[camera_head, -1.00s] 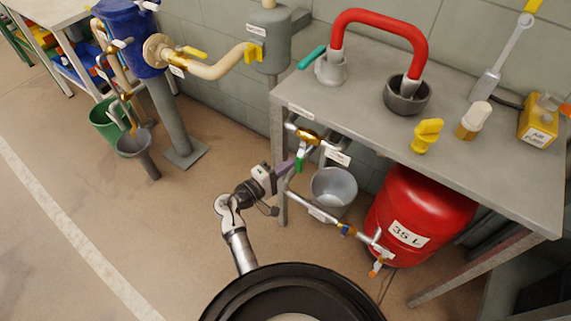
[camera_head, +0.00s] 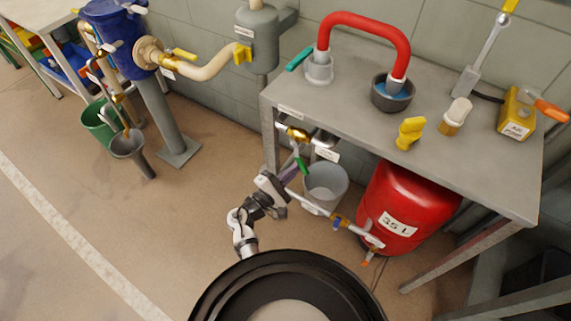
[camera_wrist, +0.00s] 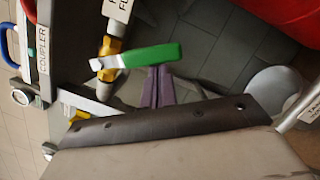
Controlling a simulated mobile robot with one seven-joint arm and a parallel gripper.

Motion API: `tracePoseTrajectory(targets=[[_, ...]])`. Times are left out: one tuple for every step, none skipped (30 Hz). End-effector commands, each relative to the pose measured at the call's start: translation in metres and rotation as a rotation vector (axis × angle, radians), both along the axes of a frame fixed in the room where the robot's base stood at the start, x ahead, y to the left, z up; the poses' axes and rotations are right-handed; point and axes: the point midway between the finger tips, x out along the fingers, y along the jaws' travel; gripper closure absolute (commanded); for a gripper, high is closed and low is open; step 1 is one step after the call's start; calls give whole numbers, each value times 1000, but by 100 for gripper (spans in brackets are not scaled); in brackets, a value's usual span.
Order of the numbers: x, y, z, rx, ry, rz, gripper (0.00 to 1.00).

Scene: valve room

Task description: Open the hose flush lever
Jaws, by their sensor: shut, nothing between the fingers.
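The hose flush lever is a green-handled lever (camera_head: 303,165) below a brass valve (camera_head: 297,134) under the workbench's left end. In the wrist view the green handle (camera_wrist: 150,56) lies nearly level, its pale end toward the yellow-brass fitting (camera_wrist: 110,46). A partly cut-off white label (camera_wrist: 118,8) is above that fitting. My gripper (camera_head: 293,170) is beside the handle. In the wrist view its purple fingers (camera_wrist: 158,72) are together, with nothing between them. Their tips are at the handle's lower edge and look in contact, though a small gap cannot be ruled out.
A grey bucket (camera_head: 325,187) stands under the bench, right of my gripper. A red tank (camera_head: 405,205) and a pipe with a blue-handled valve (camera_head: 336,222) are farther right. The bench leg (camera_head: 270,150) is close on the left. Floor to the left is open.

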Motion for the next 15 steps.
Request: tracePoseTrajectory(targets=[[-3,-5,4,-39,26,-2,100],[-4,-7,5,-64,40,-3,100],[-6,-10,6,-96,60,-3,100],[-7,-11,7,-120,75,-2,100],[-8,-13,8,-146,89,-2,100],[-10,-16,10,-177,109,-3,100],[-11,-18,11,-202,125,-3,100],[-12,-20,12,-226,139,-2,100],[-13,-22,14,-259,159,-2,100],[-14,-24,15,-283,173,-2,100],[-16,-25,17,-308,189,-2,100],[-17,-27,18,-339,209,-1,100],[-18,-29,20,-364,224,-2,100],[-19,-31,21,-389,239,-2,100],[-20,-33,24,-420,258,-2,100]])
